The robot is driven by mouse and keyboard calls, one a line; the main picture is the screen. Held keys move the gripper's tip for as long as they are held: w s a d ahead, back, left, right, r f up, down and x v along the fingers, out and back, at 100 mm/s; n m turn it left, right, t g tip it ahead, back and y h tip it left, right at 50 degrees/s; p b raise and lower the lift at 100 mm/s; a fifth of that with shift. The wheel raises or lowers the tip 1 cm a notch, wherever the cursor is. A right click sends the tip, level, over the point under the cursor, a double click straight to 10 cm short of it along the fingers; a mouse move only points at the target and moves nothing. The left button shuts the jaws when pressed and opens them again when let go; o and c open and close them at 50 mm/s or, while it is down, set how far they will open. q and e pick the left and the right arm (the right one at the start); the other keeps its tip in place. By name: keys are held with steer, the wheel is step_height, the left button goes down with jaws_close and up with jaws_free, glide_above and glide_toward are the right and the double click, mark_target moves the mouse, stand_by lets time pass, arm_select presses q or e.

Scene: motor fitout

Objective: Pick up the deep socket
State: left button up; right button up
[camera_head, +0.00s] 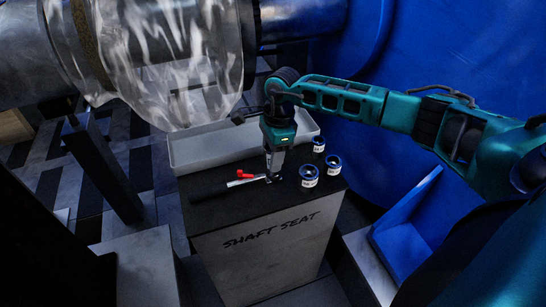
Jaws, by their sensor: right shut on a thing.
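My right gripper (273,174) points straight down at the top of the black-topped stand, its fingers shut on a small metal thing that I cannot clearly make out. Three short round pieces with blue bands and white labels stand to its right: a front one (308,176), a right one (333,165) and a back one (318,144). I cannot tell whether one of them is the deep socket. A tool with a black handle (209,190) and a silver shaft lies to the left, its shaft end reaching the fingertips. My left gripper is not in view.
The stand (262,255) is marked "SHAFT SEAT". A small red piece (244,174) lies by the tool's shaft. A pale, empty-looking tray (205,149) sits behind. A large metal shaft with a clear cover (170,55) hangs above left. A blue wall (450,50) rises behind my right arm.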

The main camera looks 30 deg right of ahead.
steer(key=shift+c, duration=1.3)
steer(key=shift+r, duration=0.1)
